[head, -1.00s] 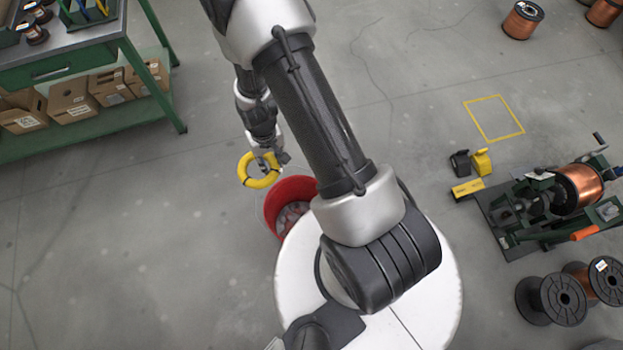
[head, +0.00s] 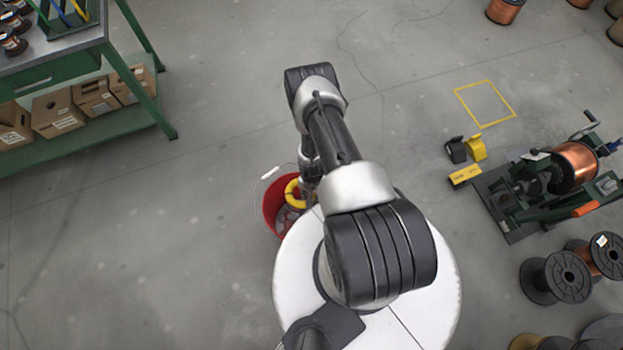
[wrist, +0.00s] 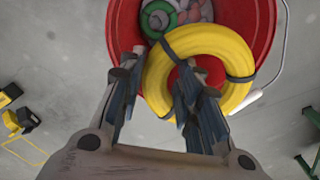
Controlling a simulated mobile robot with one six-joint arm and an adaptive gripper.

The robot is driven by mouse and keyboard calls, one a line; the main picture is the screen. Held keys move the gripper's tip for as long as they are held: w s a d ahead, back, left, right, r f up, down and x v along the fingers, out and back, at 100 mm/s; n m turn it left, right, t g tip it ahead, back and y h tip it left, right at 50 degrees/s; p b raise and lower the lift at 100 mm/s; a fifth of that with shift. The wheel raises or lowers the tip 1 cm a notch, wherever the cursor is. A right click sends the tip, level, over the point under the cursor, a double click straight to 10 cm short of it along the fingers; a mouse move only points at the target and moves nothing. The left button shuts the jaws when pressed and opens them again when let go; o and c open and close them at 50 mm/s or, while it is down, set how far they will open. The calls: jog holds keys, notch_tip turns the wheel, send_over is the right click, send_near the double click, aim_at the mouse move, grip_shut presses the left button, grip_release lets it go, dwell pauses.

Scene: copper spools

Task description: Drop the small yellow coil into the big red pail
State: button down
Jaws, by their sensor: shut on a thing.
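The yellow coil (wrist: 236,58) is a ring with dark ties. My gripper (wrist: 160,88) is at its near left side in the wrist view, shut on the ring. The red pail (wrist: 264,22) lies beneath, and the coil overlaps its opening in the picture. In the head view the pail (head: 268,207) stands on the floor beside my white base, and the coil (head: 291,190) shows over it, partly hidden by my arm. My fingertips are hidden there. The gap between coil and rim cannot be judged.
The pail holds a green ring (wrist: 158,16) and several pale round things. Its wire handle with a white grip (wrist: 245,101) hangs outside the rim. A green workbench (head: 105,130) stands at left and a winding machine (head: 545,185) at right. Open floor lies between.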

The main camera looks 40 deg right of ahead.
notch_tip(320, 180, down, 6)
jog(key=b, duration=0.4)
jog(key=shift+r, duration=0.2)
jog(key=c, duration=1.1)
grip_release()
jog(key=shift+r, duration=0.1)
notch_tip(320, 180, up, 12)
jog(key=shift+f, duration=0.1)
